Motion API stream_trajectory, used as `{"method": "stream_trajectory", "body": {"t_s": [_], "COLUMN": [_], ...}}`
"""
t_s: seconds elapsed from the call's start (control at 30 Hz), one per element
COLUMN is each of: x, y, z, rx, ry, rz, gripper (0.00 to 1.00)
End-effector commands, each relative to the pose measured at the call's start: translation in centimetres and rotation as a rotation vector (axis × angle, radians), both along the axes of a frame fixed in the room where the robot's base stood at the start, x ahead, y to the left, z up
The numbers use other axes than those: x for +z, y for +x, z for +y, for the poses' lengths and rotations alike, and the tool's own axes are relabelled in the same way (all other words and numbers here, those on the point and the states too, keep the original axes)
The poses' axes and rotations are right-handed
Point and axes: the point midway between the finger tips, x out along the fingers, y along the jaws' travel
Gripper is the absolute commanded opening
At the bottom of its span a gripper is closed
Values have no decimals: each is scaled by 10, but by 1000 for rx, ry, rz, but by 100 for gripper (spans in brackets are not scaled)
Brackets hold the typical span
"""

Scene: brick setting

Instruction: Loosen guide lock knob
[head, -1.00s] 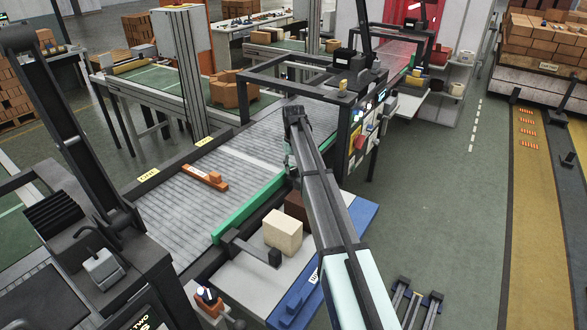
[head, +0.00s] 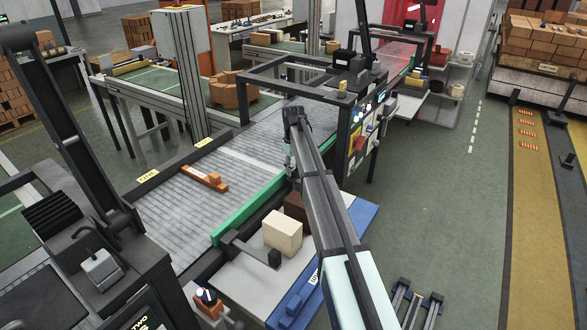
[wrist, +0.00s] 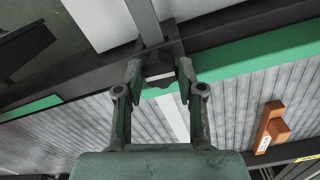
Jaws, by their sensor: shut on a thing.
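In the wrist view, my gripper (wrist: 160,78) is shut on a dark lock knob (wrist: 158,72), with one finger on each side. The knob sits at the green guide rail (wrist: 250,62), where a grey bar (wrist: 144,20) meets it. In the head view, the green guide rail (head: 232,221) runs along the near side of the roller conveyor (head: 215,157). My gripper points down beside the rail there, and my own arm hides the knob and most of the fingers.
An orange block piece (head: 204,179) lies on the conveyor; it also shows in the wrist view (wrist: 271,128). A cream block (head: 282,232) and a brown block (head: 296,206) stand on the side table (head: 245,278). A dark frame (head: 300,93) spans the conveyor beyond my arm.

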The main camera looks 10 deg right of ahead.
Motion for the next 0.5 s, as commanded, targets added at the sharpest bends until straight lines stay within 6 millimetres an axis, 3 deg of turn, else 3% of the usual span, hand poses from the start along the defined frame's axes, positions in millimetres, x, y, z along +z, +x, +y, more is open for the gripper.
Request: {"method": "stream_trajectory", "body": {"t_s": [0.13,0.17,0.2,0.5], "x": [-2,-2,-2,0], "y": [-2,-2,-2,-1], "z": [0,0,0,0], "rx": [-1,-1,-1,-1], "ry": [-1,-1,-1,0], "rz": [5,5,5,2], "gripper": [3,49,63,63]}}
